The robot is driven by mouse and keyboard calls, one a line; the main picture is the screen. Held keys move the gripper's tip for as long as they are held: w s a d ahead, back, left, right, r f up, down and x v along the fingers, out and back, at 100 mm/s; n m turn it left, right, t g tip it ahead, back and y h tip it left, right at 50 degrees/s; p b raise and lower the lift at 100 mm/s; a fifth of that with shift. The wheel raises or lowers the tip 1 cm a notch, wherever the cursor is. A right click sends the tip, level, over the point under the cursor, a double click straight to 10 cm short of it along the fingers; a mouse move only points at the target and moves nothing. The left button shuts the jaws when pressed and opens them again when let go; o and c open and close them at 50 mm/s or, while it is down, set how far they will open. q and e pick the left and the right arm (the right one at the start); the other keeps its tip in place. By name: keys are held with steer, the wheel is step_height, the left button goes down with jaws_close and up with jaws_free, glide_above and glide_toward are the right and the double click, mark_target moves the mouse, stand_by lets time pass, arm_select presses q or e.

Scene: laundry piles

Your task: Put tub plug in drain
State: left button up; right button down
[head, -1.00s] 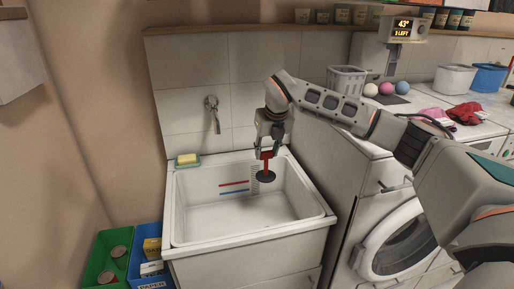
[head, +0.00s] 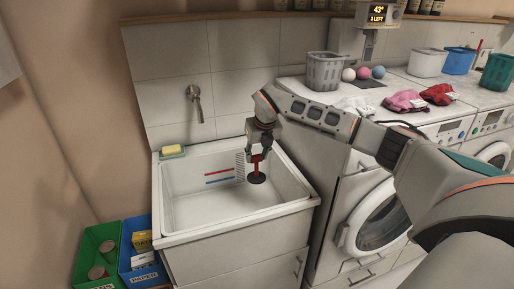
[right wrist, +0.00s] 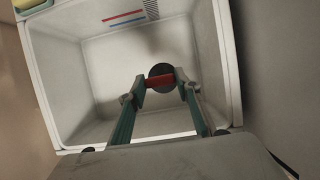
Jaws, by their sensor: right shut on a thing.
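The tub plug (head: 256,178) has a dark round disc and a red handle. My right gripper (head: 260,149) is shut on the red handle and holds the plug above the white tub (head: 168,204), disc downward. In the right wrist view the plug (right wrist: 160,70) sits between the two fingertips (right wrist: 160,84), with the tub's walls around it. The drain is not visible; I cannot make it out in either view. The left gripper is not in view.
A tap (head: 195,103) is on the tiled wall above the tub. Yellow soap (head: 173,150) lies on the tub's back-left corner. Green (head: 88,262) and blue (head: 128,259) bins stand at left. Washing machines (head: 380,222) stand at right, with a grey basket (head: 324,71) on top.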

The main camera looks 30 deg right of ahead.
mark_target(257, 169)
step_height(257, 169, down, 7)
steer(key=shift+r, duration=0.15)
step_height(257, 169, down, 6)
steer(key=b, duration=0.4)
steer(key=shift+r, duration=0.2)
arm_select(q)
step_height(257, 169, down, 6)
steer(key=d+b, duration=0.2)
steer(key=b, duration=0.2)
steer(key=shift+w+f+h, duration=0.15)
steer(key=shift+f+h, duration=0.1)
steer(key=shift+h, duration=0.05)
arm_select(e)
step_height(257, 169, down, 8)
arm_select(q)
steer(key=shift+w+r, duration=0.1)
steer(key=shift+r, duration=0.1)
arm_select(e)
steer(key=shift+f, duration=0.15)
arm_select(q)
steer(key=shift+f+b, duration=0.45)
arm_select(e)
steer(key=shift+f, duration=0.45)
steer(key=c, duration=1.4)
jaws_free()
